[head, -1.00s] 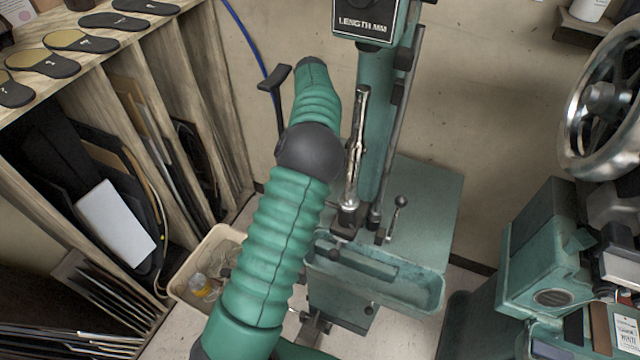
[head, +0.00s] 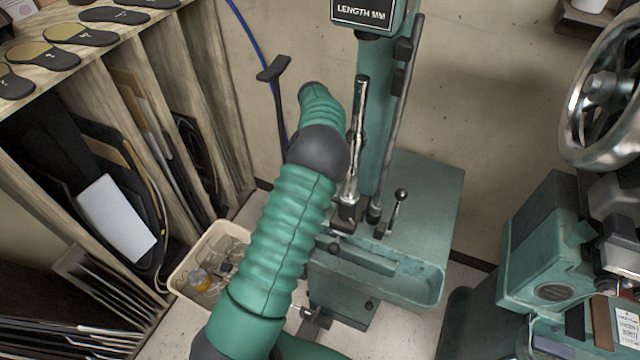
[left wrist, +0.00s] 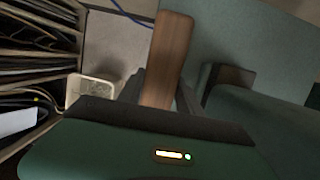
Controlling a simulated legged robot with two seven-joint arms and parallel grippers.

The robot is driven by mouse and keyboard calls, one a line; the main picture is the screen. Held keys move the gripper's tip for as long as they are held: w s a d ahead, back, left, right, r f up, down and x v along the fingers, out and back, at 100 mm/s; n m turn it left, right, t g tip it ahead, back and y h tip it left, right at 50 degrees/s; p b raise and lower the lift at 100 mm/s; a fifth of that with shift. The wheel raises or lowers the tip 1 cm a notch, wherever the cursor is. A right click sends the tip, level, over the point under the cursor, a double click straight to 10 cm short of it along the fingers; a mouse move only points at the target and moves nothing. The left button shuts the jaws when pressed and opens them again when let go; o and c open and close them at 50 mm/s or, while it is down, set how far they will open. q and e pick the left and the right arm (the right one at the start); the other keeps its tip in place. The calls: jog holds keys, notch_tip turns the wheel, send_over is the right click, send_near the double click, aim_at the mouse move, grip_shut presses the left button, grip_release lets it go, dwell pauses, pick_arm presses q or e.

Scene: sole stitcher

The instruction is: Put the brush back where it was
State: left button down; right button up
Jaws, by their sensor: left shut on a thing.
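In the left wrist view, a brown wooden piece, taken to be the brush (left wrist: 168,55), stands between the two dark fingers of my left gripper (left wrist: 160,88). The gripper is shut on it. The wood points up and away from the palm; no bristles show. In the head view, my green left arm rises from the bottom centre and bends at a dark joint. Its gripper and the brush cannot be made out there. My right gripper is in neither view.
A green machine column with a tray (head: 425,290) stands right of my arm. A bin (head: 180,275) sits low on its left. A wooden shelf (head: 215,110) with soles fills the left. A handwheel (head: 600,85) stands far right. A black T-shaped bar (head: 273,68) is near my arm's end.

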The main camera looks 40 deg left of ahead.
pick_arm(q)
jog(key=f, duration=0.4)
jog(key=shift+d+f, duration=0.25)
jog(key=shift+f, duration=0.15)
jog(key=s, duration=0.1)
jog(key=s+d, duration=0.1)
jog(key=s, duration=0.1)
jog(key=shift+d+f, duration=0.1)
jog(key=shift+d, duration=0.15)
jog(key=s+d, duration=0.2)
jog(key=s, duration=0.1)
jog(key=shift+d+b, duration=0.25)
jog(key=shift+b, duration=0.05)
jog(key=shift+s+d+p, duration=0.2)
jog(key=shift+s+p, duration=0.1)
jog(key=shift+p, duration=0.3)
jog(key=shift+s+f, duration=0.1)
jog(key=shift+f, duration=0.2)
jog(key=c, duration=1.1)
grip_release()
jog(key=shift+c, duration=0.2)
jog(key=o, duration=0.3)
jog(key=shift+a+f, duration=0.1)
jog(key=shift+a, duration=0.05)
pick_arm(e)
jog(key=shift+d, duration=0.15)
pick_arm(q)
jog(key=shift+b, duration=0.3)
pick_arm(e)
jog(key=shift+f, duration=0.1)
